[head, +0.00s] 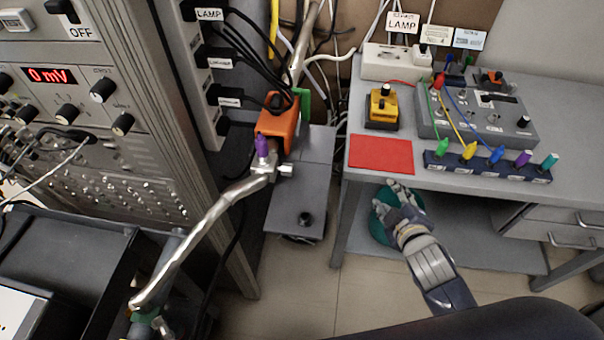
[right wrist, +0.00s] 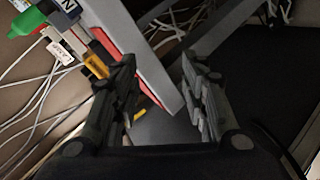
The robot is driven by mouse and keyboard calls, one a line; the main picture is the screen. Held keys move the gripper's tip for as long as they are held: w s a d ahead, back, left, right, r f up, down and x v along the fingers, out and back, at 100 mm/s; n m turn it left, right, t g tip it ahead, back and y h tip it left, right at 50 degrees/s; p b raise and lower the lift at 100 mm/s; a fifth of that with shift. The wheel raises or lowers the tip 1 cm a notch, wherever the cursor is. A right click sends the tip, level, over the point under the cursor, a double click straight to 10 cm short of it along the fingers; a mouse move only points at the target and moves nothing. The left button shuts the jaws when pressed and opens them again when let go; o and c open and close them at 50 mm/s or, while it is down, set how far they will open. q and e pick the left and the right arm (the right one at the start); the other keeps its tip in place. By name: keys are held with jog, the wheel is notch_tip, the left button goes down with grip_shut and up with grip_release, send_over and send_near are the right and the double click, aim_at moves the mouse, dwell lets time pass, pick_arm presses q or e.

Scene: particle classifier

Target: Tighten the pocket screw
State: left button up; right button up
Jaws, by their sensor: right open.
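I cannot tell for sure which part is the pocket screw. A purple-headed screw (head: 262,146) stands upright on a silver clamp (head: 268,165) on a bent metal pipe, below an orange block (head: 279,128). A black knob (head: 305,219) sits on a low grey box right of the pipe. My right gripper (head: 397,188) is open and empty just in front of the grey table's front edge, apart from the clamp. In the right wrist view its spread fingers (right wrist: 158,75) show, with the table corner in view between and beyond them. My left gripper is not in view.
The table (head: 440,182) holds a red mat (head: 380,155), a yellow block (head: 382,108), a control box (head: 475,108) and a rail of coloured plugs (head: 488,167). A teal round object (head: 381,222) is below the table edge. Cables hang behind the pipe. An instrument rack (head: 60,100) stands left.

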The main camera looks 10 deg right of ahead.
aim_at(301, 181)
jog(key=w+a+r+n+t+y, duration=0.2)
jog(key=w+r+n+t+y, duration=0.15)
jog(key=r+n, duration=0.5)
jog(key=w+a+r+n+t+y, duration=0.3)
jog(key=r+n+y, duration=0.2)
jog(key=r+n, duration=0.3)
jog(key=s+a+f+n+g+y, duration=0.1)
jog(key=s+a+n+g+y, duration=0.35)
jog(key=n, duration=0.75)
jog(key=s+a+n+g+y, duration=0.2)
jog(key=s+n+g+y, duration=0.45)
jog(key=n, duration=0.65)
jog(key=shift+g+h, duration=0.55)
jog(key=shift+g, duration=0.4)
jog(key=p+x, duration=0.1)
jog(key=x, duration=0.4)
jog(key=w+p+x, duration=0.1)
jog(key=p+x, duration=0.1)
jog(key=x, duration=0.3)
jog(key=shift+w+d+f, duration=0.15)
jog(key=shift+d, duration=0.05)
jog(key=shift+w+a+f+p, duration=0.15)
jog(key=shift+a+p, duration=0.15)
jog(key=shift+a, duration=0.15)
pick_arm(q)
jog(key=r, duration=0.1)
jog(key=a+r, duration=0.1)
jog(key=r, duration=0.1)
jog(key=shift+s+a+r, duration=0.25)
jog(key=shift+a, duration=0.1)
